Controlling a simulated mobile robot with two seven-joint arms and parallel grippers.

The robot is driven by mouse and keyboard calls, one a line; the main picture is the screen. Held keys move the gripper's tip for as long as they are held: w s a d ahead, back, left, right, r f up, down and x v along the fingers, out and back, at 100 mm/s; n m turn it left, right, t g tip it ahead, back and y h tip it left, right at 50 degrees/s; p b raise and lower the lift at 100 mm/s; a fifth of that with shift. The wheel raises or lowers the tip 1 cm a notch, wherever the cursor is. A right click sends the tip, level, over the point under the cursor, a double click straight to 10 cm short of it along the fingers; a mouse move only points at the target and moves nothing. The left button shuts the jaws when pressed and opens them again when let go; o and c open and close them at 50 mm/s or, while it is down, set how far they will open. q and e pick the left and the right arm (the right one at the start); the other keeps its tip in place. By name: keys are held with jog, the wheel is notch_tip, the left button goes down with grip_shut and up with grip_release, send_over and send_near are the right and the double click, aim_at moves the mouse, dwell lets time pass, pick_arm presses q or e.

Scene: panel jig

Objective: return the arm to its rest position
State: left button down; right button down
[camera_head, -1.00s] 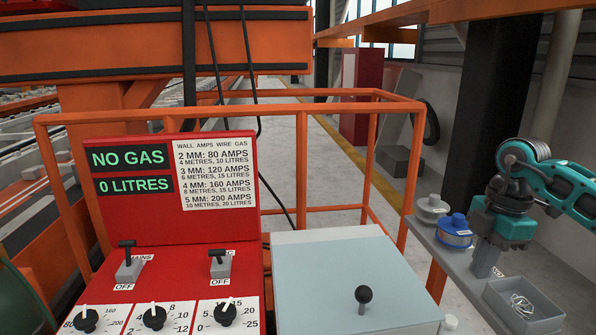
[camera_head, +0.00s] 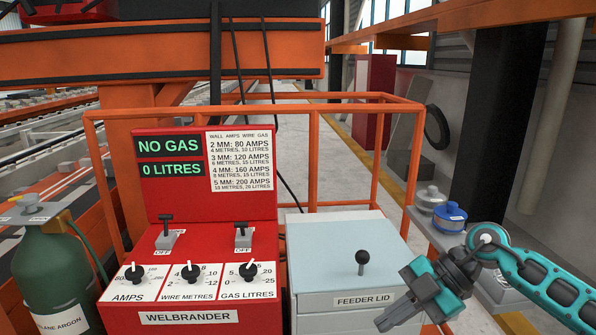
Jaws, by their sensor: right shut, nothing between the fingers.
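My right gripper (camera_head: 388,316) is at the lower right, on a teal and dark grey arm that comes in from the right edge. It is shut and empty, its fingers pointing down and left. In the picture it overlaps the lower right front of the pale feeder box (camera_head: 341,247), beside the "FEEDER LID" label (camera_head: 364,300). I cannot tell if it touches the box. My left gripper is not in view.
The red Welbrander panel (camera_head: 187,317) has switches, three knobs and a "NO GAS" display (camera_head: 169,146). A green gas bottle (camera_head: 50,270) stands left. An orange rail (camera_head: 314,165) runs behind. A grey shelf (camera_head: 428,231) at right holds a blue-topped spool (camera_head: 449,213).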

jog(key=s+a+r+m+t+y, duration=0.25)
jog(key=a+m+t+y, duration=0.25)
jog(key=a+t+y, duration=0.5)
jog(key=s+d+f+m+t+h, duration=0.3)
jog(key=d+f+m+t+h, duration=0.45)
jog(key=f+m+h, duration=0.5)
jog(key=s+d+f+m+g+h, duration=0.2)
jog(key=s+f+g, duration=0.1)
jog(key=s+f, duration=0.2)
jog(key=s+d+f+m+g+h, duration=0.2)
jog(key=s+f+g, duration=0.1)
jog(key=s+f, duration=0.3)
jog(key=shift+d+f+h, duration=0.3)
jog(key=shift+f+h, duration=0.05)
jog(key=shift+f, duration=0.15)
